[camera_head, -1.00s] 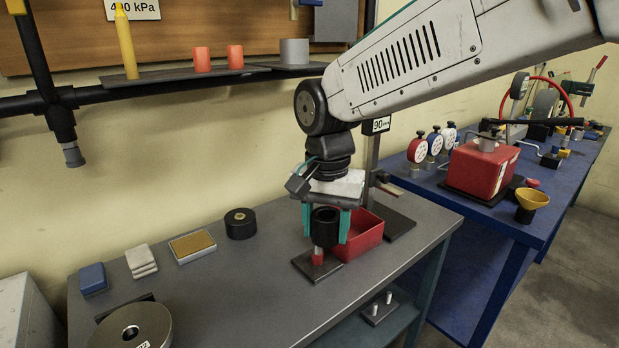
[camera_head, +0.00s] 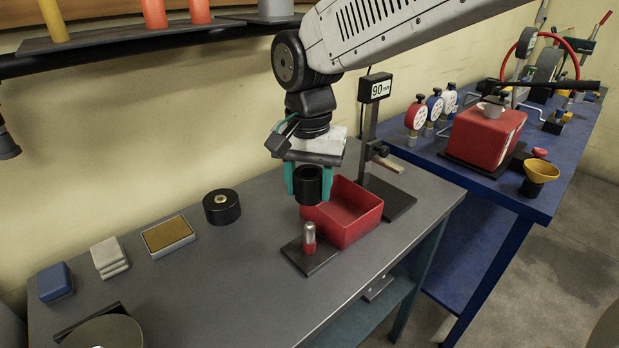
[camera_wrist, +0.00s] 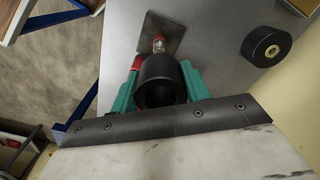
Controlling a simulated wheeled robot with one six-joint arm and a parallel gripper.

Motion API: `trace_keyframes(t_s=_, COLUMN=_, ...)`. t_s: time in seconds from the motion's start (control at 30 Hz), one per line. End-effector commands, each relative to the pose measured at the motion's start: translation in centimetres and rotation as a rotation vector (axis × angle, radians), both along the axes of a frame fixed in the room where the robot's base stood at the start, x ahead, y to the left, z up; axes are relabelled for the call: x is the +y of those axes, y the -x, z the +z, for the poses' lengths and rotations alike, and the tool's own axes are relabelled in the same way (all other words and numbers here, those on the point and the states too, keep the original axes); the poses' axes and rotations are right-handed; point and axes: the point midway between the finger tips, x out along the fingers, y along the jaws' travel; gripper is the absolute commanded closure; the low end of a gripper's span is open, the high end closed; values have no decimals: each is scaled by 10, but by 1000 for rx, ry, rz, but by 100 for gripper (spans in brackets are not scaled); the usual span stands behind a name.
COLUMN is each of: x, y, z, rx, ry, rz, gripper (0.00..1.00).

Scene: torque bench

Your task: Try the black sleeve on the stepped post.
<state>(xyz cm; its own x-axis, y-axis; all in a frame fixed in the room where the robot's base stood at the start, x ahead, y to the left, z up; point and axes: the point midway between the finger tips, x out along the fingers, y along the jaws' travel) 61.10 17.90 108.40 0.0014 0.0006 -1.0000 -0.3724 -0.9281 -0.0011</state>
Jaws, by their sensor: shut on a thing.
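The black sleeve (camera_head: 310,184) is held between the teal fingers of my gripper (camera_head: 308,186), which is shut on it. In the wrist view the sleeve (camera_wrist: 161,82) shows its open round end toward the camera, with a green finger on each side. The stepped post (camera_head: 309,236), red below with a silver top, stands upright on a dark square plate (camera_head: 324,259). The sleeve is above the post and apart from it in the head view. In the wrist view the post (camera_wrist: 159,43) shows just beyond the sleeve, its lower part partly hidden.
A red bin (camera_head: 368,222) stands close behind and right of the post. A stand with a 90 mm sign (camera_head: 376,88) rises behind it. A black round piece (camera_head: 221,207), a tan-topped block (camera_head: 168,237), white pads and a blue block lie left. The bench front-centre is clear.

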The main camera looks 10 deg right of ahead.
Motion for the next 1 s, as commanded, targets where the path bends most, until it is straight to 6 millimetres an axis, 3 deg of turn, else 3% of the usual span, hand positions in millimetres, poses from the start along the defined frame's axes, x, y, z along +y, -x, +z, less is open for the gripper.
trace_keyframes(t_s=0.5, x=-1, y=0, z=-43, rx=1, ry=1, rz=-2, gripper=97)
trace_keyframes(t_s=1.0, x=-1, y=0, z=-52, rx=0, ry=0, rz=-2, gripper=97)
